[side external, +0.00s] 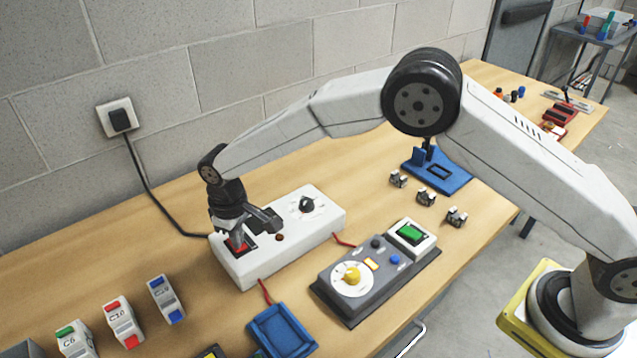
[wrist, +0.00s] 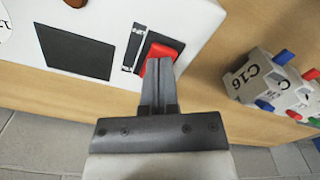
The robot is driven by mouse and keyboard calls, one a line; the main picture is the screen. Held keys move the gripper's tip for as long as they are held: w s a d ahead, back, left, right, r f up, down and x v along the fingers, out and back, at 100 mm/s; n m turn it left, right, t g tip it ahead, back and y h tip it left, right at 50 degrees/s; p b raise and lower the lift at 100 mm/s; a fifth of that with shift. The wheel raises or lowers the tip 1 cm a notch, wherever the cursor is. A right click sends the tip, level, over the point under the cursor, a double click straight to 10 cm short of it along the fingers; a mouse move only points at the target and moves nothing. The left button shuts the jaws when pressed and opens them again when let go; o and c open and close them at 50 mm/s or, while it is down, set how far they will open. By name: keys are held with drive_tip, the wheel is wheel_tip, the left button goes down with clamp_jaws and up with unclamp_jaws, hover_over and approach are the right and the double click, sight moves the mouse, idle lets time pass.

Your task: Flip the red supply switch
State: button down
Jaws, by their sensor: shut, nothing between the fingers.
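The red supply switch (side external: 237,247) sits in a black plate at the near left end of the white supply box (side external: 315,232). It also shows in the wrist view as a red rocker (wrist: 163,51), partly covered by my fingertips. My gripper (side external: 238,238) points down at the switch, its fingers shut with nothing between them. In the wrist view the fingertips (wrist: 158,62) overlap the near part of the rocker. They are at or very close to it; I cannot tell if they touch.
A black cable runs from the box to a wall socket (side external: 117,117). A grey control panel (side external: 345,290) with a yellow knob stands right of the box. Labelled modules (side external: 122,322) stand at the front left. A blue tray (side external: 282,332) lies in front. Bare table lies left of the box.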

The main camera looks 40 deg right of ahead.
drive_tip(key=shift+r, duration=3.4)
drive_tip(key=shift+d+r, duration=0.15)
drive_tip(key=shift+d, duration=0.35)
drive_tip(key=s+d+r+m+t, duration=0.1)
drive_tip(key=s+d+m, duration=0.5)
drive_tip(key=s+d, duration=1.6)
drive_tip(key=d+t, duration=0.1)
drive_tip(key=d, duration=0.3)
drive_tip(key=shift+s+r+t, duration=0.15)
drive_tip(key=shift+s+t, duration=0.1)
drive_tip(key=shift+t, duration=0.05)
